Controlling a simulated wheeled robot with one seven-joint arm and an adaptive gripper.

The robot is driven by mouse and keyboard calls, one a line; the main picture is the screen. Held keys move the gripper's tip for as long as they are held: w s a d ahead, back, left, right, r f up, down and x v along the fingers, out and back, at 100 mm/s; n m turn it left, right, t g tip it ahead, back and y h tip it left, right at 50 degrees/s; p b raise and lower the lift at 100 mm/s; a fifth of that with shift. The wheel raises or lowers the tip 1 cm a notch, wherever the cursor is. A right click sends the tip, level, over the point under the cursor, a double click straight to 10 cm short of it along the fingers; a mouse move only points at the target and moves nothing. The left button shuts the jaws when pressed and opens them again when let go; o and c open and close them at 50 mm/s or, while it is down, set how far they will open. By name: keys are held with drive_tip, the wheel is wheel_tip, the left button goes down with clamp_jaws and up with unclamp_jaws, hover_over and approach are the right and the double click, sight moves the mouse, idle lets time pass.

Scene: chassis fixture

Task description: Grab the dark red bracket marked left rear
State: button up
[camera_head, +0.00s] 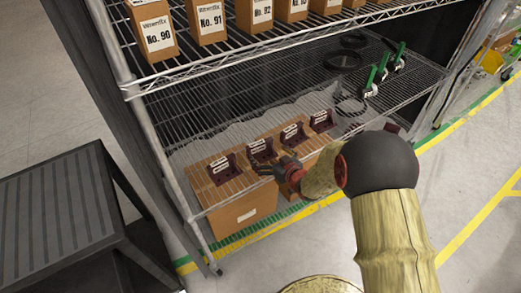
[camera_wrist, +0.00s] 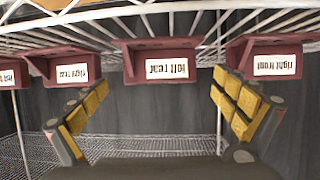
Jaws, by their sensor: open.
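The dark red bracket marked left rear (camera_wrist: 170,48) is at the upper middle of the wrist view, its white label facing me. In the head view, where labels are too small to read, it appears to be the second bracket from the left (camera_head: 260,158). My gripper (camera_head: 277,168) is just in front of that bracket. In the wrist view my gripper (camera_wrist: 158,125) is open, with its yellow-padded fingers wide apart and nothing between them. The bracket shows above the gap and seems clear of both fingers.
Neighbouring brackets read right rear (camera_wrist: 62,58) and right front (camera_wrist: 270,48); another is cut off. An upper shelf with boxes (camera_head: 155,32) hangs overhead. A post (camera_head: 140,120) stands left.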

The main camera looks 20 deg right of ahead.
sight(261, 148)
drive_tip(key=b+x, duration=0.2)
drive_tip(key=x, duration=0.4)
drive_tip(key=shift+w+f+b, duration=0.1)
drive_tip(key=shift+w+b, duration=0.1)
drive_tip(key=shift+b, duration=0.1)
drive_tip(key=shift+w+a, duration=0.15)
drive_tip(key=shift+w, duration=0.2)
drive_tip(key=shift+c, duration=0.4)
drive_tip(key=c, duration=1.1)
drive_tip(key=shift+c, duration=0.7)
